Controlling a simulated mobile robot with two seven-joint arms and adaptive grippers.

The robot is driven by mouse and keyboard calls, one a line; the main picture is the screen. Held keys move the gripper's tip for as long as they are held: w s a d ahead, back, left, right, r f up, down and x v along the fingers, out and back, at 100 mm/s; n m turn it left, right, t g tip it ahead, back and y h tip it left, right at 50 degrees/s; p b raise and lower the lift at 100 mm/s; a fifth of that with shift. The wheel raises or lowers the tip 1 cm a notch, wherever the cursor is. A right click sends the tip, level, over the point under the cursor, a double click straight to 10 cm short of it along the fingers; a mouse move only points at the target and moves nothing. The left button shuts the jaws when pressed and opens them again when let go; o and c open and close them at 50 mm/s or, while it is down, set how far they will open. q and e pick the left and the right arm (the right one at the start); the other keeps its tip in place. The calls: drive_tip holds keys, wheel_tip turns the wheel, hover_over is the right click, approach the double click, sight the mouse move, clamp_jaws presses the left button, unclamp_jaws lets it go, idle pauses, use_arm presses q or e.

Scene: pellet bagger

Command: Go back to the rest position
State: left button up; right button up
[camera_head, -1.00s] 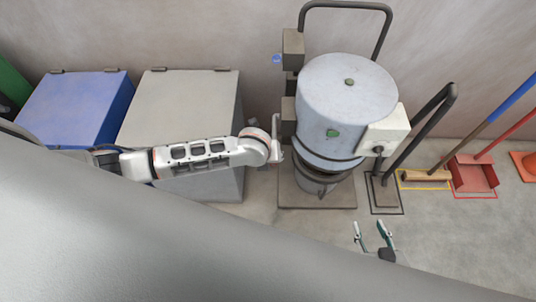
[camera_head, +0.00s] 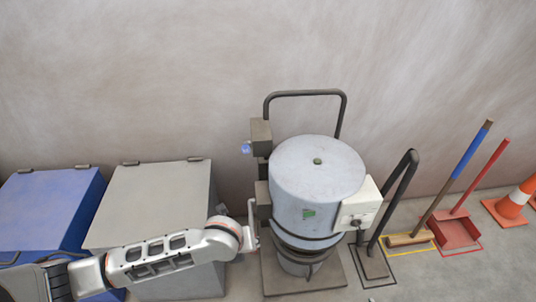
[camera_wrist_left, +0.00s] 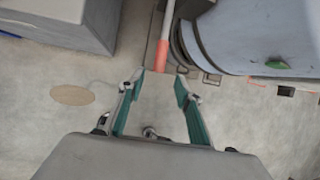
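My left arm comes in from the left in the head view, and its wrist end is beside the left side of the pale blue drum machine (camera_head: 318,180). In the left wrist view my left gripper (camera_wrist_left: 162,88) is open and empty, its two teal-lined fingers wide apart over the concrete floor. The machine also shows at the upper right there (camera_wrist_left: 260,35). Of my right gripper (camera_head: 371,299), only what looks like a small tip shows at the bottom edge of the head view. Its fingers are otherwise out of frame.
A grey bin (camera_head: 150,195) and a blue bin (camera_head: 50,205) stand at the left. A dark-handled tool (camera_head: 395,195), a broom (camera_head: 408,239), a red dustpan (camera_head: 456,232) and a traffic cone (camera_head: 513,204) are on the right. The wall is behind.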

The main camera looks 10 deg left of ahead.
use_arm(q)
drive_tip(key=s+d+f+n+h, duration=0.1)
drive_tip(key=s+d+n+h, duration=0.3)
drive_tip(key=d+n, duration=0.45)
drive_tip(key=s+a+f+n+t+y, duration=0.1)
drive_tip(key=s+a+n+t, duration=0.1)
drive_tip(key=s+a+n, duration=0.2)
drive_tip(key=s+a+f+n+t, duration=0.1)
drive_tip(key=s+a+n+t, duration=0.2)
drive_tip(key=a+n, duration=0.7)
drive_tip(key=s+n, duration=0.2)
drive_tip(key=n, duration=0.3)
drive_tip(key=shift+f+n+y, duration=0.15)
drive_tip(key=shift+n+y, duration=0.2)
drive_tip(key=shift+y, duration=0.05)
drive_tip(key=shift+o, duration=0.4)
drive_tip(key=shift+w, duration=0.1)
